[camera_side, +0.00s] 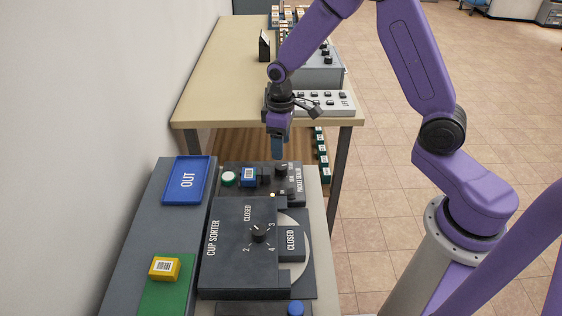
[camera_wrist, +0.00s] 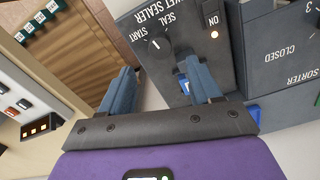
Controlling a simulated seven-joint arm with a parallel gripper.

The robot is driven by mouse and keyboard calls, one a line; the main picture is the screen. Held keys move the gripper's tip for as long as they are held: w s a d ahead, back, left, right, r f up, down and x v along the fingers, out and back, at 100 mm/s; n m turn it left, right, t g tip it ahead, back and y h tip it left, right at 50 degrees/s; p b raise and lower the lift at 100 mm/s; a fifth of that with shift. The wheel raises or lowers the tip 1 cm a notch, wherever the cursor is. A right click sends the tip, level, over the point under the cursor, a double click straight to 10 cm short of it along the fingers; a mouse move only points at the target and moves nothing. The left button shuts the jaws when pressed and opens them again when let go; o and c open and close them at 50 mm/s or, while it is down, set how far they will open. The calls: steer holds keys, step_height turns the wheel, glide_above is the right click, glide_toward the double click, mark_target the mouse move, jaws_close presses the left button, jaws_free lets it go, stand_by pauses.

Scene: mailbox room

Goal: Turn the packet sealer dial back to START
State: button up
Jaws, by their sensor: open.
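The dark packet sealer (camera_side: 298,186) sits beyond the cup sorter; its panel (camera_wrist: 190,52) fills the upper middle of the wrist view. Its round black dial (camera_wrist: 158,46) lies below the START and SEAL labels. The dial's white mark tilts up and left; which label it meets is hard to tell. My gripper (camera_wrist: 160,80) is open and empty, its blue fingers apart, with the dial ahead of the gap, apart from both fingers. In the side view my gripper (camera_side: 277,156) points down just above the sealer's far right side.
A blue packet (camera_side: 248,176) sits on the sealer near a pale green button (camera_side: 229,179). The cup sorter (camera_side: 235,265) stands nearer the side camera. A wooden table (camera_side: 215,85) with control boxes is behind.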

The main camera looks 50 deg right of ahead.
mark_target(281, 166)
step_height(281, 166, down, 7)
steer(key=shift+f, duration=0.1)
stand_by(0.3)
steer(key=c, duration=1)
